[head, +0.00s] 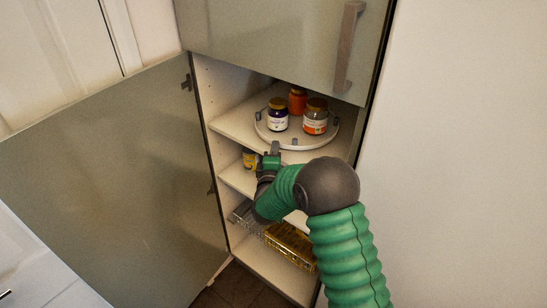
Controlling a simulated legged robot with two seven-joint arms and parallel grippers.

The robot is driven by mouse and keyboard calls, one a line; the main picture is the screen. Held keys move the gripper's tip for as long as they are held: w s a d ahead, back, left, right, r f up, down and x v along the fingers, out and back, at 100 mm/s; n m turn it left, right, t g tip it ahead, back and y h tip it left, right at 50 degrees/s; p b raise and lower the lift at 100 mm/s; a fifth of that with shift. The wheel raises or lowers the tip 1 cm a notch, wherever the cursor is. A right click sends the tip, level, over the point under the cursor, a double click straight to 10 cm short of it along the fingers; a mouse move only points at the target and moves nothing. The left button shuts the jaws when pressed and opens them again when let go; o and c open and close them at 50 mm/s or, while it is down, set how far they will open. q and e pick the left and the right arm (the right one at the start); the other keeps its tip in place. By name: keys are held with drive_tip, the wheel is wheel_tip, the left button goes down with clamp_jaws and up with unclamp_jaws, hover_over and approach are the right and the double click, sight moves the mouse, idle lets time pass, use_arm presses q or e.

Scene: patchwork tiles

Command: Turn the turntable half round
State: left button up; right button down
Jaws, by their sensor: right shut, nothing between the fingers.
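The turntable (283,140) is a round pale tray with small grey blocks on its rim, on the upper visible shelf of the open cabinet. It holds a dark jar with a white label (277,120), an orange-brown jar (297,101) at the back and a jar with an orange label (315,123). My right gripper (275,149) is shut and empty at the turntable's front edge, close to a grey rim block (295,142). I cannot tell whether it touches the rim. My left gripper is out of view.
The lower cabinet door (110,180) stands open to the left. The upper door (280,40) is closed, just above the turntable. A yellow-labelled jar (249,159) sits on the shelf below. A gold basket (290,245) and a clear container (245,217) are lower down. A bare wall is right.

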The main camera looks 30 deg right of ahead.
sight(295, 144)
drive_tip(key=d, duration=0.1)
drive_tip(key=s+d, duration=0.1)
drive_tip(key=shift+s+d+r+p, duration=0.1)
drive_tip(key=shift+d+p, duration=0.2)
drive_tip(key=shift+p, duration=0.05)
drive_tip(key=shift+s+d, duration=0.25)
drive_tip(key=shift+d, duration=0.15)
drive_tip(key=shift+d, duration=0.15)
drive_tip(key=shift+s+d, duration=0.6)
drive_tip(key=shift+d, duration=0.05)
drive_tip(key=shift+s+d, duration=0.15)
drive_tip(key=shift+s, duration=0.05)
drive_tip(key=shift+w, duration=0.1)
